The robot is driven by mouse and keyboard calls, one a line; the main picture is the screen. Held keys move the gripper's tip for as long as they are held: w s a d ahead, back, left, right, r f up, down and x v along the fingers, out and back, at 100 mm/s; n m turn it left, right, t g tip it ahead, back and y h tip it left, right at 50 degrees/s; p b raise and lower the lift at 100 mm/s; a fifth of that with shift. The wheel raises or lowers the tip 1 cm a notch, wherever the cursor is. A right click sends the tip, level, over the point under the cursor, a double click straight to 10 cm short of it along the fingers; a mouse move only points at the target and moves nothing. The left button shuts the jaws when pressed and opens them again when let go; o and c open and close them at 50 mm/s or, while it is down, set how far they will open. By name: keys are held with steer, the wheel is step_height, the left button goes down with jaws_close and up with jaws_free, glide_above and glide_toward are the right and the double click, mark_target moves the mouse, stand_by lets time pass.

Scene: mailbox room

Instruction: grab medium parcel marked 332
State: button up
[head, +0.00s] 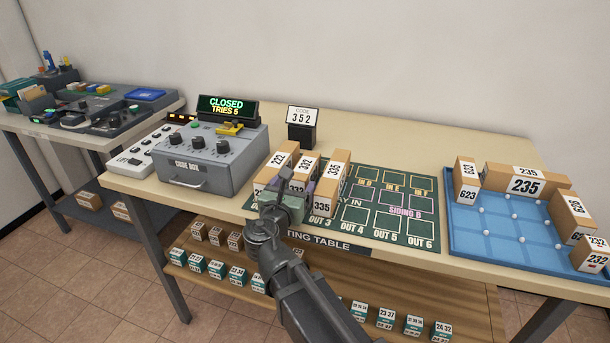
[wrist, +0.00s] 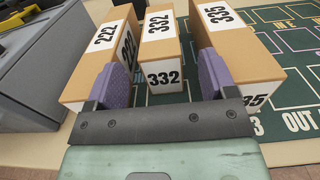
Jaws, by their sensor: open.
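The parcel marked 332 (head: 300,172) is a brown box with white labels on the green sorting mat, between two others. In the wrist view the 332 parcel (wrist: 161,50) lies straight ahead, its labelled end facing me. My gripper (head: 284,196) is open at the near end of this row. In the wrist view its two purple fingers (wrist: 165,84) stand on either side of the 332 parcel's near end, with small gaps visible. The 332 parcel's lower part is partly hidden by my gripper in the head view.
Parcel 222 (wrist: 100,60) is close on the left and parcel 335 (wrist: 235,50) close on the right, near the fingers. The grey code box (head: 205,160) stands left. A blue tray (head: 500,245) with parcels is at right. The mat's right part (head: 385,205) is free.

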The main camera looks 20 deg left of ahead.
mark_target(301, 172)
steer(key=w, duration=0.5)
steer(key=shift+w+a, duration=0.2)
steer(key=shift+w, duration=0.05)
steer(key=shift+s, duration=0.1)
steer(key=c, duration=1.1)
steer(key=shift+c, duration=0.2)
steer(key=shift+r, duration=0.15)
step_height(301, 172, up, 20)
steer(key=p, duration=2)
